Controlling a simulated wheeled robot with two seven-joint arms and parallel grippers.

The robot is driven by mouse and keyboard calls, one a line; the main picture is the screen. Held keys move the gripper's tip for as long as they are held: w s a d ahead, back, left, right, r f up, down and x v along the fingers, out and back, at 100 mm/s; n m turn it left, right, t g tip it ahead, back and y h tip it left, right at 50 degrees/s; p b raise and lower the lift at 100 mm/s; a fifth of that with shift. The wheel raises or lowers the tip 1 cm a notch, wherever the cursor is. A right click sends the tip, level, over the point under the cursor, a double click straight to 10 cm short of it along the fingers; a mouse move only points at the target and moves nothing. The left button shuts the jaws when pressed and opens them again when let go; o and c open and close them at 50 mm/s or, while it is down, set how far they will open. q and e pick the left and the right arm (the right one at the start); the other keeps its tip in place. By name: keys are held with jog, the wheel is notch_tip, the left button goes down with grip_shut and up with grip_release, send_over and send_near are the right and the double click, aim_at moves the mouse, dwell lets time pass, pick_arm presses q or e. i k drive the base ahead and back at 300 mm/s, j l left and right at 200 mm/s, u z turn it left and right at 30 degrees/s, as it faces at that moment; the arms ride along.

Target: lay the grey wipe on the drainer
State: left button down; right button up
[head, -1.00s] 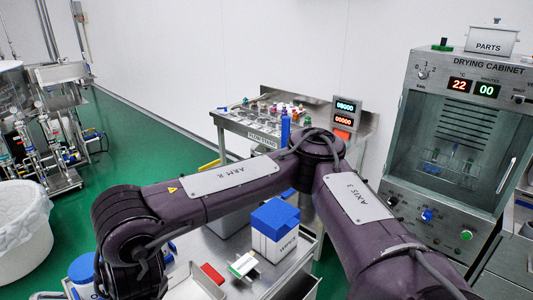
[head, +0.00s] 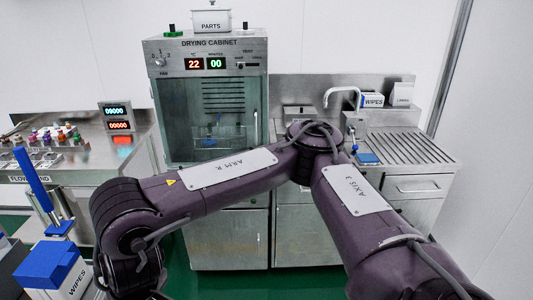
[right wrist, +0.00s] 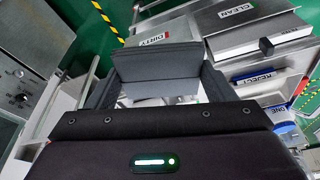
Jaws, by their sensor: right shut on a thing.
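In the right wrist view my right gripper (right wrist: 157,88) is shut on a flat grey piece, which I take to be the grey wipe (right wrist: 155,62); it spans between the two dark fingers. In the head view my right arm crosses the middle, and its gripper is out of sight below the wrist at lower left. The drainer (head: 408,149) is the ribbed steel board right of the sink tap; its ribbed top looks bare. My left gripper is not in view.
A blue pad (head: 367,158) lies left of the ribs. Boxes labelled WIPES (head: 373,101) and LABELS (head: 401,94) stand behind. The drying cabinet (head: 212,110) is left of the sink. A blue-topped box (head: 58,272) and the flow stand (head: 75,165) are at left.

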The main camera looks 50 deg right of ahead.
aim_at(384, 149)
jog(key=l+z, duration=0.2)
jog(key=z, duration=0.25)
jog(key=i+l+z, duration=0.15)
jog(key=z, duration=0.25)
jog(key=i+l+z, duration=0.15)
jog(key=z, duration=0.3)
jog(key=i+l+z, duration=0.1)
jog(key=z, duration=0.3)
jog(key=i+l, duration=0.2)
jog(key=i, duration=0.3)
jog(key=i+l, duration=0.2)
jog(key=i, duration=0.3)
jog(key=i+l, duration=0.15)
jog(key=i, duration=0.35)
jog(key=i+l, duration=0.2)
jog(key=i, duration=0.3)
